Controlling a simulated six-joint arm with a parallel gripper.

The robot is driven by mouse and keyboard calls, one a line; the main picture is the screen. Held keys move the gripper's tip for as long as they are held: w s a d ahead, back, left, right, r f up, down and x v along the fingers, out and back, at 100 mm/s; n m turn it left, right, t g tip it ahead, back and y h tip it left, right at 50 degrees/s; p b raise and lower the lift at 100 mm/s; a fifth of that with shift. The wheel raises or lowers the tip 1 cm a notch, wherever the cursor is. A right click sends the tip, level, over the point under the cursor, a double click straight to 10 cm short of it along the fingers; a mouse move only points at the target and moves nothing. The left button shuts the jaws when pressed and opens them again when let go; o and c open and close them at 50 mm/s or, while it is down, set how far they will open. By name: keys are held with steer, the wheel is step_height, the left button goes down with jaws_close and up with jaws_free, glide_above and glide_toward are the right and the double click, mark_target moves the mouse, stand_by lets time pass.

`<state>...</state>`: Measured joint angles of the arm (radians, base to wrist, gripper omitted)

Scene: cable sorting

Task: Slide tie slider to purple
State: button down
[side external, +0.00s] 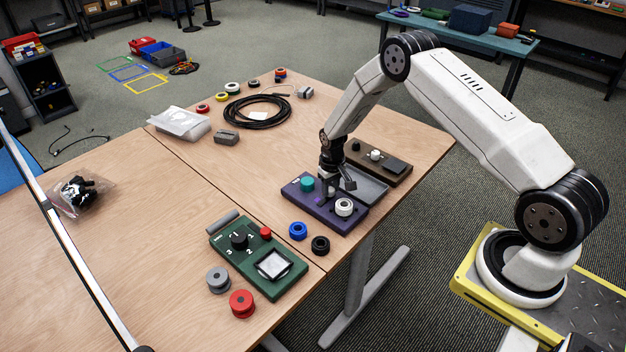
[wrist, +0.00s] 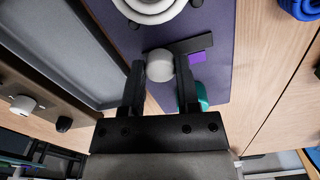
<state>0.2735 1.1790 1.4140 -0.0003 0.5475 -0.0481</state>
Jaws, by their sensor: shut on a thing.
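The purple board (side external: 318,205) lies near the table's right edge; it also fills the upper middle of the wrist view (wrist: 115,35). My gripper (side external: 331,192) is over this board, pointing down. In the wrist view, my gripper (wrist: 160,75) has its two black fingers around a pale grey round knob (wrist: 160,64), which appears to be the slider's knob. A dark bar or slot (wrist: 195,44) lies beside the knob, with a small purple patch (wrist: 200,57) right of the knob. The slider is mostly hidden by my gripper in the side view.
A teal knob (side external: 307,184) and a white ring (side external: 344,207) stand close to my fingers. A grey tray (side external: 368,187) and a brown board (side external: 385,165) lie behind. Blue (side external: 298,230) and black (side external: 320,245) spools and a green board (side external: 290,280) lie in front.

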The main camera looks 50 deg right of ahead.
mark_target(321, 204)
steer(key=shift+a, duration=2.05)
steer(key=shift+c, duration=1.7)
jaws_free()
steer(key=shift+r, duration=0.1)
steer(key=shift+r, duration=0.15)
step_height(321, 204, up, 7)
steer(key=shift+r, duration=0.15)
